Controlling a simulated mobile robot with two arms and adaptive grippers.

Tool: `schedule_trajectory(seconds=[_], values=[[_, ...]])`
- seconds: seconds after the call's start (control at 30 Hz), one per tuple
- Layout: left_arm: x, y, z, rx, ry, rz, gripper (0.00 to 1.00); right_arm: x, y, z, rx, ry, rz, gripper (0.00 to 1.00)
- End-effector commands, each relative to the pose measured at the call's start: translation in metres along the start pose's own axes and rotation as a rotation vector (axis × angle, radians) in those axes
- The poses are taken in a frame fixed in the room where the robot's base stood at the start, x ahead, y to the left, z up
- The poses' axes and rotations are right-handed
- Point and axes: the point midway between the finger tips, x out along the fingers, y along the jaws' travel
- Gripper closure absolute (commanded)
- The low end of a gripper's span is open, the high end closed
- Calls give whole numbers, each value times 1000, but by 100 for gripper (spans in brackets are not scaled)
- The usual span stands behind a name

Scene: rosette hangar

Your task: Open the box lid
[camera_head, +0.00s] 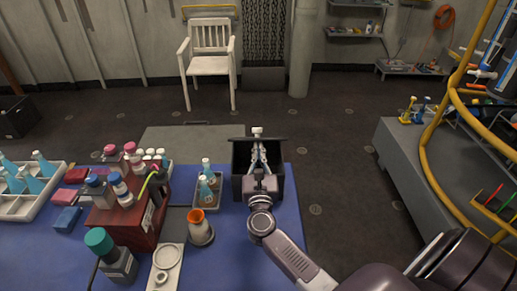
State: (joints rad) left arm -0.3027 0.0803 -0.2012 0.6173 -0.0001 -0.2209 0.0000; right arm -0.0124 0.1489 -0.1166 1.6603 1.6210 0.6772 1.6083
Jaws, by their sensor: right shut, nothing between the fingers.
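The dark box (278,188) stands at the right end of the blue-covered table. Its dark lid (275,140) shows as a thin strip along the box's far side, raised, with dark space between it and the front of the box. I cannot tell its exact angle. My right gripper (257,132) reaches over the box from the front. Its fingers are shut and empty, with the tips at the lid's upper edge. I cannot tell whether they touch the lid. My gripper and wrist hide the middle of the box. My left gripper is out of view.
Left of the box are a small tray (207,207) with two bottles, an orange-topped cup (200,228), a red rack (135,222) of bottles and a teal-capped bottle (112,258). A white chair (210,62) stands behind. Floor right of the table is clear up to a grey bench (420,150).

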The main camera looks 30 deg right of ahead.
Motion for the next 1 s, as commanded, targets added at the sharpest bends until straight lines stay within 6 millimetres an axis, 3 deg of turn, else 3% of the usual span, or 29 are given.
schedule_trajectory(seconds=[0.03, 0.1, 0.4, 0.73, 1.0], values=[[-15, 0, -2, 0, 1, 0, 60, 3, 0, 13, 5, 18, -3, 100], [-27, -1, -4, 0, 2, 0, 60, 7, 0, 19, 6, 51, -3, 100], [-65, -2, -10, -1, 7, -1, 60, 33, 0, 43, 4, 74, -2, 100], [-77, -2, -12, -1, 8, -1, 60, 80, 1, 68, 5, 73, -2, 100], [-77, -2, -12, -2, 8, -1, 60, 115, 0, 76, 3, 74, -1, 100]])
